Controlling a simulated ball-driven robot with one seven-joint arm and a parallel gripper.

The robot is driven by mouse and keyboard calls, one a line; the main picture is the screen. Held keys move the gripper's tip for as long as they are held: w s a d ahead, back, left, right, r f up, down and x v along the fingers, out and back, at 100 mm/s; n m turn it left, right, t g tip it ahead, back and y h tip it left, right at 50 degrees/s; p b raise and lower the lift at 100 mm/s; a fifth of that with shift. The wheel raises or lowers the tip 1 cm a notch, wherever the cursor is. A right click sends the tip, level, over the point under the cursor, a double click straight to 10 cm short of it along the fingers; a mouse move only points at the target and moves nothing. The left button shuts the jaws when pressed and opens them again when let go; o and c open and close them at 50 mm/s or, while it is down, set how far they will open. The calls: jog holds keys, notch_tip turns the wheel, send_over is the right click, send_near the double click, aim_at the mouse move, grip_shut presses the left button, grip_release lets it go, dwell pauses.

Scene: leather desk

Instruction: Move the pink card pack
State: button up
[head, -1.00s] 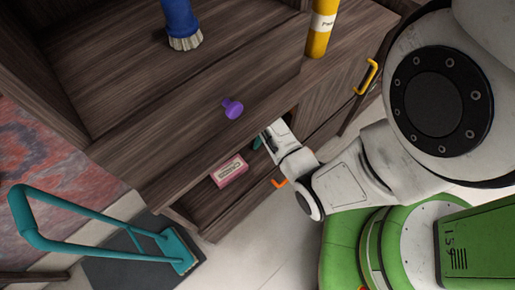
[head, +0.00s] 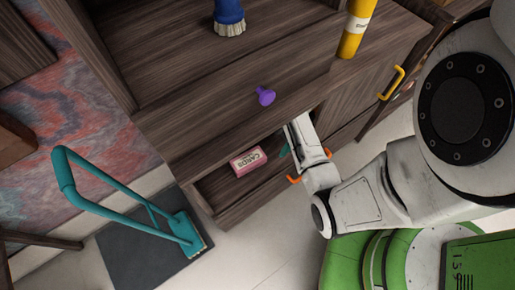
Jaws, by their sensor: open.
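The pink card pack (head: 249,161) lies in the open lower drawer or shelf space (head: 215,189) of the dark wooden cabinet, its label facing up. My gripper (head: 287,150) reaches into the same space just right of the pack. A gap shows between them. The fingertips are small and partly hidden by the cabinet edge and my wrist. The gripper holds nothing that I can see.
A purple knob (head: 266,96) sticks out of the panel above. An orange handle (head: 294,180) is below my wrist. A teal stand (head: 130,205) is on the floor at left.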

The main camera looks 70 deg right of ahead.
aim_at(252, 157)
jog(key=w+a, duration=0.3)
jog(key=a, duration=0.1)
jog(key=w+a, duration=0.2)
jog(key=a, duration=0.1)
jog(key=shift+w+a+b, duration=0.1)
jog(key=shift+w+b, duration=0.25)
jog(key=shift+b, duration=0.05)
jog(key=shift+w+a+f, duration=0.1)
jog(key=shift+a+f, duration=0.05)
jog(key=shift+f, duration=0.5)
jog(key=shift+b+x, duration=0.45)
jog(key=shift+x, duration=0.4)
